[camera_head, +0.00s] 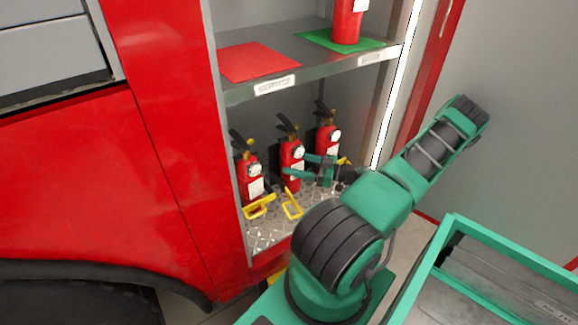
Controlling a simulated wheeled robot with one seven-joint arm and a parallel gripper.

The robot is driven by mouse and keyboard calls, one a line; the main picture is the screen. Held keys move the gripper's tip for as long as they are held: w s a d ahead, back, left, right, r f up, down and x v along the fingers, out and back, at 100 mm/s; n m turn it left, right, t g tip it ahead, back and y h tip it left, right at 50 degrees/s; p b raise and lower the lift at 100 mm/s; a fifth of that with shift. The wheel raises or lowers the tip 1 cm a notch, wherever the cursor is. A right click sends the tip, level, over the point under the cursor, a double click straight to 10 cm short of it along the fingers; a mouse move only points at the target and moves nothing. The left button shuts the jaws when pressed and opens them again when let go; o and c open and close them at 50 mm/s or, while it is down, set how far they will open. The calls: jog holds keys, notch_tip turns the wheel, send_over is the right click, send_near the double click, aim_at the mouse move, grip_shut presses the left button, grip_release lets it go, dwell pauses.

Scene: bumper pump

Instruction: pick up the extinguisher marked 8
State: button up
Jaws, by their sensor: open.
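Three red extinguishers stand in a row on the lower shelf: a left one (251,184), a middle one (291,153) and a right one (327,138). Each has a white label and a round gauge; I cannot read which is marked 8. A fourth red extinguisher (345,24) stands on the upper shelf, cut off by the top edge. My gripper (299,166) is open, its teal fingers pointing left at the middle extinguisher's body. I cannot tell whether they touch it. My fingers hide part of the middle and right extinguishers.
The upper shelf (308,83) carries a red mat (258,61), bare, and a green mat (318,37). Yellow brackets (259,207) stand at the front of the lower metal floor (272,232). The red truck side (165,150) and a right door post (395,90) bound the compartment.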

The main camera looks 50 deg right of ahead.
jog(key=c, duration=1.5)
jog(key=shift+r, duration=0.1)
grip_shut()
